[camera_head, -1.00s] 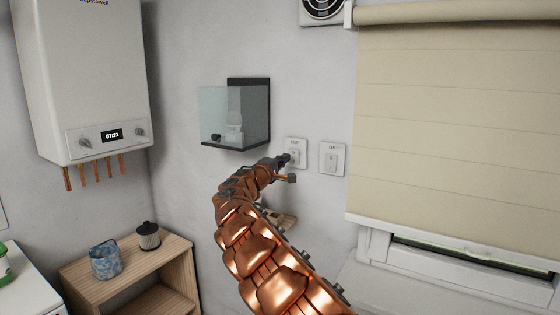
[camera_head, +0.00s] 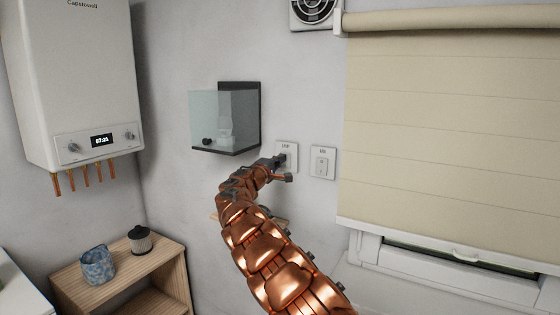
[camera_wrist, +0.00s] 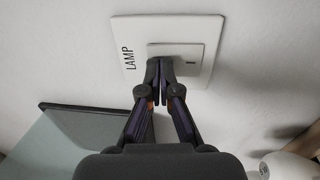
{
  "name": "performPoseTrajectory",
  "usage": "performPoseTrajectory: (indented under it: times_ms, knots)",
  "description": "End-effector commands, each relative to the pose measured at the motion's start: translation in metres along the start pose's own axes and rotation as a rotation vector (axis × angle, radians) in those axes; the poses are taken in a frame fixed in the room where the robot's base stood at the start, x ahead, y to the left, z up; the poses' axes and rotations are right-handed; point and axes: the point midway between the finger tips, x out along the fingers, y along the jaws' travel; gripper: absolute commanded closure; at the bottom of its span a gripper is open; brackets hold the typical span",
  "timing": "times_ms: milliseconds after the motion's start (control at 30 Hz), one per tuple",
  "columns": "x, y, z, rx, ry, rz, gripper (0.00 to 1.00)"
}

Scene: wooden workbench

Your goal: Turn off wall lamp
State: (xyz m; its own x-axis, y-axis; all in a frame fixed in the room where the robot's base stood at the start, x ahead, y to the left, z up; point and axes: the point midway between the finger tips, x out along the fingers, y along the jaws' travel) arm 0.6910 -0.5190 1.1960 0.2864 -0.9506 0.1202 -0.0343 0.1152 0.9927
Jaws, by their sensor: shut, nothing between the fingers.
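A white wall switch plate marked LAMP (camera_wrist: 130,28) fills the upper middle of the wrist view, with a square rocker (camera_wrist: 200,51) on it. In the head view the lamp switch (camera_head: 291,148) is on the wall left of the blind. My gripper (camera_wrist: 160,64) is shut and empty, its fingertips at the rocker's lower-left part. They cover some of it, and I cannot tell whether they press on it. It also shows in the head view (camera_head: 280,160). I cannot tell which thing is the wall lamp or whether it is lit.
A second switch (camera_head: 322,162) sits just right of the lamp switch. A glass-fronted wall box (camera_head: 208,120) juts out at the left, close to my arm. A boiler (camera_head: 80,80) hangs further left above a wooden shelf (camera_head: 115,285). A blind (camera_head: 450,130) covers the window at right.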

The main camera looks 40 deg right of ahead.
Motion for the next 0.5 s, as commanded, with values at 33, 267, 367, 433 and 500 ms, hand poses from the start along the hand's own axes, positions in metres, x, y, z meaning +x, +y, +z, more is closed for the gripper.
performPoseTrajectory:
  times_ms: [33,267,367,433,500]
  knots:
    - [0.0003,0.0012,-0.0005,0.001,0.001,-0.005,1.0]
    - [0.0055,0.0017,0.0009,0.0,-0.002,-0.047,1.0]
    - [0.0051,0.0017,0.0004,0.0,-0.002,-0.047,1.0]
    - [0.0047,0.0017,0.0002,0.0,-0.001,-0.046,1.0]
    - [0.0034,0.0014,-0.0001,0.0,-0.001,-0.046,1.0]
